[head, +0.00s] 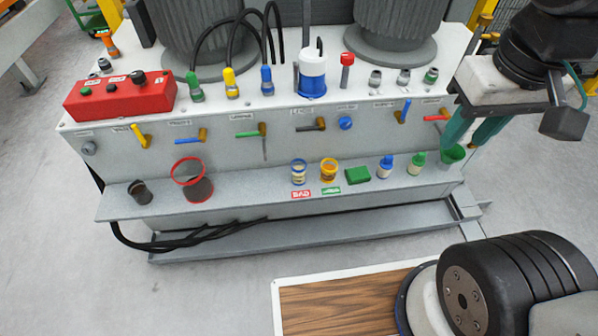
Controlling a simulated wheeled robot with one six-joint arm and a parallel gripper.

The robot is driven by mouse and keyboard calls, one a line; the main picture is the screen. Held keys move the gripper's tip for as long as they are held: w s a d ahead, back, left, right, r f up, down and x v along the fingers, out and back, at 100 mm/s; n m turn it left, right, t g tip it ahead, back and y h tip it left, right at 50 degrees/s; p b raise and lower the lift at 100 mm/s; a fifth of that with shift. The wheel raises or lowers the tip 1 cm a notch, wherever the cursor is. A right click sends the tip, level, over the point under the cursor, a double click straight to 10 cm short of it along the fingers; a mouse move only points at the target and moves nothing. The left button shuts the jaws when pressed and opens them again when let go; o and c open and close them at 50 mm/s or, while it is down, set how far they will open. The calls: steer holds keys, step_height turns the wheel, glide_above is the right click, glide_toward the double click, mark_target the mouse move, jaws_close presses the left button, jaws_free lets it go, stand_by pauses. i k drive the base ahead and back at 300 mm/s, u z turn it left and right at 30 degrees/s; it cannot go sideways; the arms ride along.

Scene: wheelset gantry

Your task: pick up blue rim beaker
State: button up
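The blue rim beaker (298,172) is a small clear cup with a blue band at its top. It stands on the grey front shelf, left of a similar beaker with a yellow-orange rim (328,171). My gripper (464,142) is at the right end of the shelf, well to the right of the blue rim beaker. Its two teal fingers point down and are apart, with nothing seen between them. A green cup (453,154) is right by the left fingertip; I cannot tell whether they touch.
The grey shelf (245,190) also bears a red-rimmed beaker (187,181), a dark cup (140,192), a green block (357,176), and blue-capped (385,167) and green-capped (417,163) bottles. Levers stick out from the panel above. Cables hang at the left. Floor in front is partly free.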

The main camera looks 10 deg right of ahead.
mark_target(298, 167)
steer(key=z, duration=1)
steer(key=k, duration=1)
steer(key=u, duration=1)
steer(key=i, duration=0.45)
